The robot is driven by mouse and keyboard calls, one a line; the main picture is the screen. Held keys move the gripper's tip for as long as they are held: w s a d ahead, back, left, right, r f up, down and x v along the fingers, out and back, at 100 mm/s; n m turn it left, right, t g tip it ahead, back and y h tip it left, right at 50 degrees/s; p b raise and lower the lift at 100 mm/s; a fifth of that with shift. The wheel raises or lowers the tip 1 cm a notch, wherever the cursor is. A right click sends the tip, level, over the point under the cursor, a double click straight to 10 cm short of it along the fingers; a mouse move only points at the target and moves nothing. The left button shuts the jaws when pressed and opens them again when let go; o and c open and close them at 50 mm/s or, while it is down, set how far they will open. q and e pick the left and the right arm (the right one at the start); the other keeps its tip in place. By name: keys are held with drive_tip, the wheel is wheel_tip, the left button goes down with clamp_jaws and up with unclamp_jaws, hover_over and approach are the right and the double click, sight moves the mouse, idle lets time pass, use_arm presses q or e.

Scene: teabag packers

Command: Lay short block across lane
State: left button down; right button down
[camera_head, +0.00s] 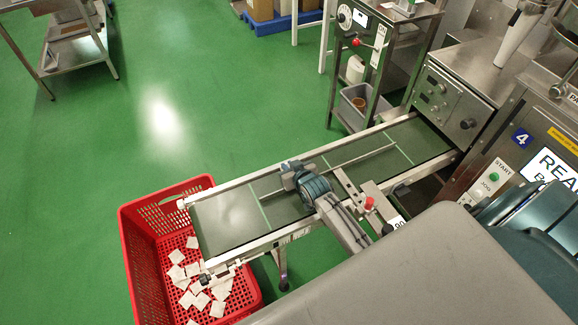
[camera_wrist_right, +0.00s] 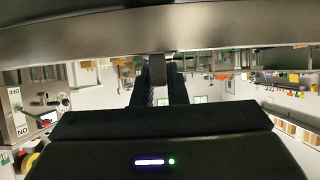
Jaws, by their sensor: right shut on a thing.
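The lane is the dark conveyor belt (camera_head: 228,215) with pale green cross lines and metal side rails, running from the machine at upper right to the lower left in the head view. My right gripper (camera_head: 291,168) is over the middle of the belt. In the wrist view, its dark fingers (camera_wrist_right: 161,88) are shut on a small grey-brown piece, apparently the short block (camera_wrist_right: 157,69). In the head view the gripper mostly hides this piece; I cannot tell whether it touches the belt. My left gripper is not in view.
A red crate (camera_head: 141,262) with several white teabags (camera_head: 190,270) stands at the belt's lower-left end. A thin rod (camera_head: 350,160) runs along the belt. A red-knobbed bracket (camera_head: 369,203) is on the near rail. The machine (camera_head: 445,92) stands at the far end.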

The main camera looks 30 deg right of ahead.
drive_tip(key=c, duration=1.4)
unclamp_jaws()
drive_tip(key=shift+o, duration=0.2)
drive_tip(key=v, duration=1)
drive_tip(key=shift+s+r+b, duration=0.2)
drive_tip(key=shift+s+b, duration=0.2)
